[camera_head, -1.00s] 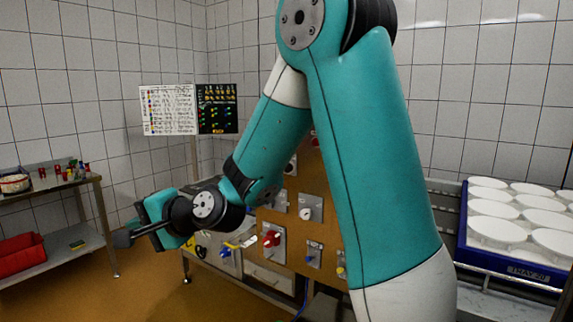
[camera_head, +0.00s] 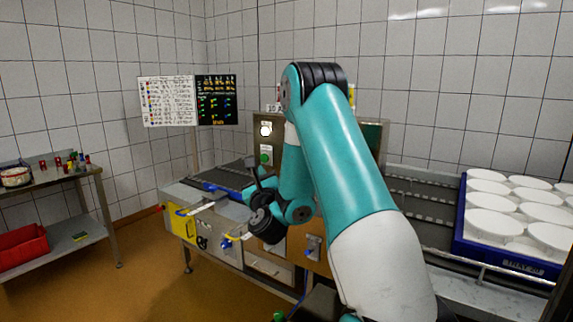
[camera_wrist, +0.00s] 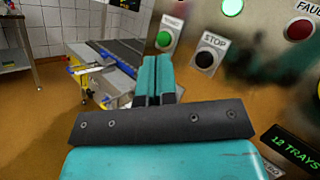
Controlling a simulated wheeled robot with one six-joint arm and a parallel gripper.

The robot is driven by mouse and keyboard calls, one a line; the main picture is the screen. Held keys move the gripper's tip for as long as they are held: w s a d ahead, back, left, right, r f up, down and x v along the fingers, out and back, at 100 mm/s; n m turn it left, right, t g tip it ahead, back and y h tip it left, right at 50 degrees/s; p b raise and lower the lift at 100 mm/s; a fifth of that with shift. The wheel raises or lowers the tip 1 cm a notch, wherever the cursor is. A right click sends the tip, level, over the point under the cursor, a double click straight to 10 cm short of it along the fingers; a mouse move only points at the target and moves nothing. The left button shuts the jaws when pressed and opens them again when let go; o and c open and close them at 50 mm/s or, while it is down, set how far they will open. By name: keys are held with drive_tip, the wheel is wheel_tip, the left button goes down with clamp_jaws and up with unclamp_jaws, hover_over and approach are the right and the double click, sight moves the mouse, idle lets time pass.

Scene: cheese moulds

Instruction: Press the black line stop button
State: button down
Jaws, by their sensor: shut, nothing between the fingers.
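The black stop button (camera_wrist: 204,60) shows in the wrist view on the metal panel, under a STOP label, up and to the right of my fingertips. In the head view I cannot make it out; my arm covers part of the panel (camera_head: 263,145). My gripper (camera_wrist: 157,66) is shut with nothing between its teal fingers. Its tips appear apart from the button. In the head view my gripper (camera_head: 252,172) is in front of the panel's lower left part.
A green button (camera_wrist: 163,39) sits left of the stop button. A white lamp (camera_wrist: 232,7) and a red fault button or lamp (camera_wrist: 299,29) are above and right. A 12 TRAYS display (camera_wrist: 290,150) is lower right. A conveyor (camera_head: 232,177) lies left of the panel; a blue tray of moulds (camera_head: 509,257) stands right.

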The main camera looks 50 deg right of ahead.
drive_tip(key=shift+d, duration=0.1)
drive_tip(key=d, duration=0.8)
drive_tip(key=shift+w+d, duration=0.25)
drive_tip(key=shift+w, duration=0.1)
drive_tip(key=shift+d, duration=0.1)
idle(1.6)
drive_tip(key=shift+d, duration=0.3)
drive_tip(key=shift+w+d, duration=0.1)
drive_tip(key=shift+d, duration=0.4)
idle(0.8)
drive_tip(key=shift+a, duration=0.9)
drive_tip(key=shift+a, duration=0.1)
drive_tip(key=shift+s+a+b, duration=0.15)
drive_tip(key=shift+a+b, duration=0.2)
drive_tip(key=shift+a, duration=0.85)
drive_tip(key=shift+s+a+b, duration=0.15)
drive_tip(key=shift+a+b, duration=0.15)
drive_tip(key=shift+a, duration=0.9)
